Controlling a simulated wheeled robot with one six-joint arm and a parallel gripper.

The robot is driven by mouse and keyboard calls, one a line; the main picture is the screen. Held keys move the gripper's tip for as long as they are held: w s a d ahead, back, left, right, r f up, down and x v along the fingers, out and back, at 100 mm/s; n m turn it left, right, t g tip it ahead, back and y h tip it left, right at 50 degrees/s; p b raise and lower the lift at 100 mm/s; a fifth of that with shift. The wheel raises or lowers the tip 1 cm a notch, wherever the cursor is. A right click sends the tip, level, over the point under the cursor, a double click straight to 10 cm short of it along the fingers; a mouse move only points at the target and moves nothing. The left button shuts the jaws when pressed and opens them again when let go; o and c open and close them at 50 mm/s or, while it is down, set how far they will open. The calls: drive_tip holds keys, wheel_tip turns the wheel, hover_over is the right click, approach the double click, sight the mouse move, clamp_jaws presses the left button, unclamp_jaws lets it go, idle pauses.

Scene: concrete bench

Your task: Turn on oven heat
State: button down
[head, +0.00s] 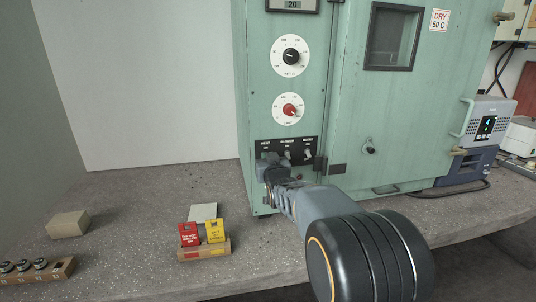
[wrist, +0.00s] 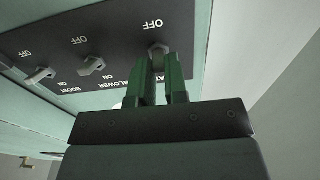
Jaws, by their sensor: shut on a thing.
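The green oven (head: 345,115) stands on the bench, with a black switch panel (head: 290,143) low on its left side. The panel has HEAT, BLOWER and BOOST switches. My gripper (head: 268,164) is at the HEAT switch, which it hides in the head view. In the wrist view, my gripper's two fingers (wrist: 165,72) are shut on the HEAT switch (wrist: 158,47), whose base shows beside an OFF label. I cannot tell which way its lever is set. The BLOWER switch (wrist: 92,66) and BOOST switch (wrist: 38,75) are beside it, untouched.
A white-scaled dial (head: 291,56) and a red-knobbed dial (head: 289,109) sit above the panel. Red and yellow tags (head: 189,234) stand in a holder on the bench. A tan block (head: 68,224) lies farther left. The bench left of the oven is mostly clear.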

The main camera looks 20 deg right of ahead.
drive_tip(key=g+p, duration=0.1)
drive_tip(key=p, duration=0.2)
drive_tip(key=r+g+p, duration=0.1)
drive_tip(key=g+p, duration=0.1)
drive_tip(key=p, duration=0.1)
drive_tip(key=shift+w+r+g+y, duration=0.15)
drive_tip(key=shift+r+g+y, duration=0.15)
drive_tip(key=shift+y, duration=0.1)
drive_tip(key=shift+f+g+p, duration=0.15)
drive_tip(key=shift+g+p, duration=0.15)
drive_tip(key=shift+p, duration=0.05)
drive_tip(key=c, duration=1.1)
unclamp_jaws()
drive_tip(key=shift+c, duration=0.2)
drive_tip(key=p+v, duration=0.2)
drive_tip(key=v, duration=1.1)
drive_tip(key=shift+s, duration=0.4)
